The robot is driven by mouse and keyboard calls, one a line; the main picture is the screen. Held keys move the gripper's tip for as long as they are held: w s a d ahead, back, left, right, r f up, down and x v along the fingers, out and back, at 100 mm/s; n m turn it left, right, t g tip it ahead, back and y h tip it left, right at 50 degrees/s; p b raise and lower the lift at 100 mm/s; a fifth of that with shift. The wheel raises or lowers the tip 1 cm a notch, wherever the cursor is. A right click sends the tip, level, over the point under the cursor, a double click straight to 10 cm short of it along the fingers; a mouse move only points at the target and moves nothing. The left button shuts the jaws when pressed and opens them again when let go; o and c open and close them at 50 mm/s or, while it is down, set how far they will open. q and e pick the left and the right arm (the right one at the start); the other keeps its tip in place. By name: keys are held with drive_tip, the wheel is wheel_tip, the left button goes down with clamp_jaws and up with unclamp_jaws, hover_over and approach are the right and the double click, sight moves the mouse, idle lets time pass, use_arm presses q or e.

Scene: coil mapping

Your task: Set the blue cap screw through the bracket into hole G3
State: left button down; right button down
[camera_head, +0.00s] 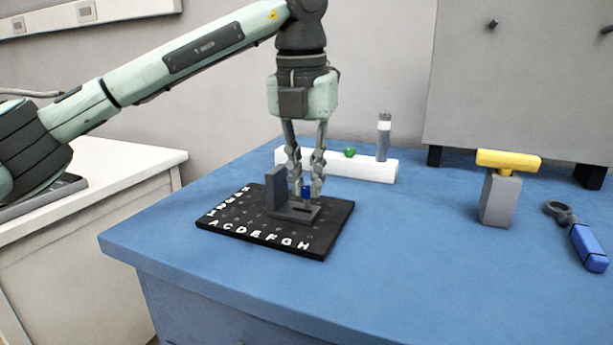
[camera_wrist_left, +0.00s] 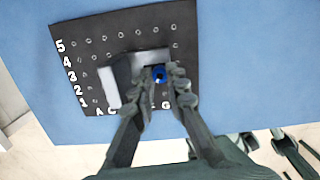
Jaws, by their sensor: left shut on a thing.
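The blue cap screw (camera_head: 307,193) is upright at the bracket's foot, between my left gripper's fingertips. It also shows in the left wrist view (camera_wrist_left: 159,74). My left gripper (camera_head: 307,190) points down and is shut on the screw; in the left wrist view its fingertips (camera_wrist_left: 163,88) flank the blue head. The grey L-shaped bracket (camera_head: 276,188) stands on the black lettered plate (camera_head: 225,230), its upright wall to the left of the screw. The screw's lower end and hole G3 are hidden, so I cannot tell how deep it sits.
Behind the plate is a white rack (camera_head: 375,170) with a green-headed piece (camera_head: 350,152) and a grey cylinder (camera_head: 384,140). A yellow-topped grey block (camera_head: 500,198) and a blue-handled tool (camera_head: 588,248) are at the right. The blue table (camera_head: 420,270) is clear between.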

use_arm(q)
drive_tip(key=shift+f+b, duration=0.65)
drive_tip(key=shift+f, duration=0.3)
idle(0.7)
drive_tip(key=m, duration=0.5)
drive_tip(key=shift+a+h, duration=0.1)
drive_tip(key=shift+h, duration=0.2)
drive_tip(key=c, duration=1.4)
unclamp_jaws()
drive_tip(key=shift+c, duration=0.2)
